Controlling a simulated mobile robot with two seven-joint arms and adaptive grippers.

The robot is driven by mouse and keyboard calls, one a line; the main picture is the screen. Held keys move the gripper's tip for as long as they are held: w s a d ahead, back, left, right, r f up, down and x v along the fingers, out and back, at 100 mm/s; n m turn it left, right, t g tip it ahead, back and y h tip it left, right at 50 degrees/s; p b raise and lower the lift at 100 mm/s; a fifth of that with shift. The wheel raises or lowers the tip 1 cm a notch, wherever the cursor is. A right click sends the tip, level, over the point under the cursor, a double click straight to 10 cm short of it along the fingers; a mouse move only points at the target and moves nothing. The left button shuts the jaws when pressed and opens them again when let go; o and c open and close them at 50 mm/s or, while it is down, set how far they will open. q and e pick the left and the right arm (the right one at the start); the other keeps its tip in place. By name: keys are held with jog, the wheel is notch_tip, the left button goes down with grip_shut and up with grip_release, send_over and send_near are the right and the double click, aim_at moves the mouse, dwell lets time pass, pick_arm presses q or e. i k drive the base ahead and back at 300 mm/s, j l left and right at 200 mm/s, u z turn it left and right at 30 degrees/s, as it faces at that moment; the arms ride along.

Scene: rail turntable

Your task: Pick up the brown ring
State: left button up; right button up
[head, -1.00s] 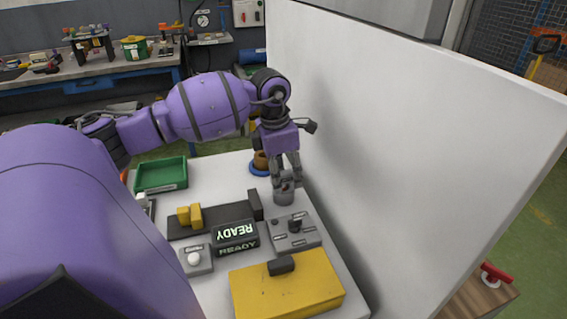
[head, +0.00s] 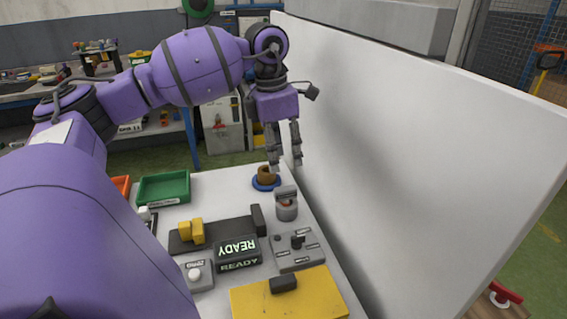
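The brown ring (head: 265,173) sits on a round blue base (head: 265,184) at the far end of the white table. My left gripper (head: 286,165) points down just right of the ring, close to the tall white panel. Its two fingers are apart with nothing between them. It looks to be above the table surface; its exact height over it is hard to tell. My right gripper is not in view.
A tall white panel (head: 400,130) closes the right side. A green tray (head: 163,188), a black block with yellow pieces (head: 190,232), a READY display (head: 237,252) and a yellow box (head: 290,298) fill the table.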

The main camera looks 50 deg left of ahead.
aim_at(265, 178)
jog(key=u, duration=1.5)
